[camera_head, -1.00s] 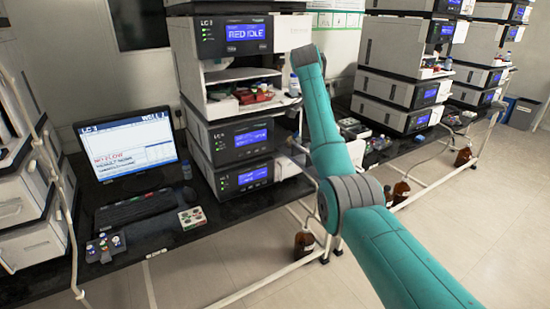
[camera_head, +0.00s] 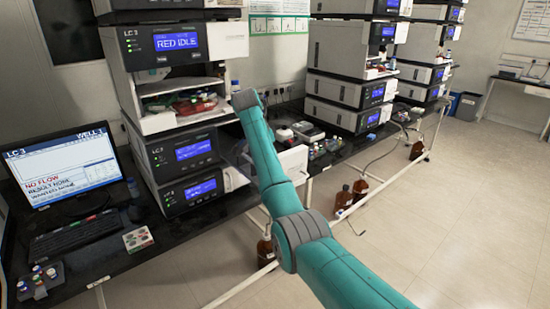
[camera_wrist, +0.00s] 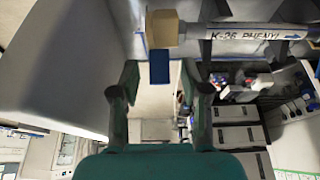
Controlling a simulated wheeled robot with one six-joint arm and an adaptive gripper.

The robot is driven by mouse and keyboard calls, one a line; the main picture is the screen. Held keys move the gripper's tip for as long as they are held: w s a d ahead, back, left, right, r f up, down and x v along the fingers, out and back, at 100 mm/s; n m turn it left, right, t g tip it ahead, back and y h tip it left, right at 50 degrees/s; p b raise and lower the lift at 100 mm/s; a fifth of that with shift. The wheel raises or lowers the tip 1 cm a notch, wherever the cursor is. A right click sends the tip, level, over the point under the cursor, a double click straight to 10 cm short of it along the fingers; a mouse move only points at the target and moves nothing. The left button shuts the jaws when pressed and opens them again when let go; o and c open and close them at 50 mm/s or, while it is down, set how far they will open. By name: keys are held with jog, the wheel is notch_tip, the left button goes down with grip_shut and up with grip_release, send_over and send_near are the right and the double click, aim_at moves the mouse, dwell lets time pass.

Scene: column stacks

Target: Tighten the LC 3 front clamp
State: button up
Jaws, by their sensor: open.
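The LC 3 stack (camera_head: 180,113) stands at the left in the head view, its top display reading RED IDLE. In the wrist view a pale column (camera_wrist: 255,32) marked K-26 PHENYL lies across the top right. A tan block-like fitting (camera_wrist: 162,28) sits at its left end, with a blue piece (camera_wrist: 159,67) below it. I cannot tell which of these is the front clamp. My gripper (camera_wrist: 160,85) is open, with one finger either side of the blue piece in the picture; I see no contact. In the head view the gripper is hidden beyond my teal arm.
A monitor (camera_head: 68,172) reads NO FLOW. A keyboard (camera_head: 70,237), a button pad (camera_head: 138,239) and a vial rack (camera_head: 40,280) are on the dark bench. Other stacks (camera_head: 350,75) stand to the right. Brown bottles (camera_head: 343,198) stand below the bench; the right floor is open.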

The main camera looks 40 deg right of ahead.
jog(key=shift+d, duration=0.1)
grip_shut()
jog(key=shift+d+f+y, duration=0.15)
jog(key=shift+d+y, duration=0.2)
jog(key=shift+y, duration=0.35)
jog(key=shift+d+f+y, duration=0.2)
jog(key=shift+f+y, duration=0.05)
jog(key=shift+y, duration=0.55)
jog(key=shift+d+f+y, duration=0.2)
jog(key=shift+y, duration=0.6)
grip_release()
jog(key=shift+a, duration=0.1)
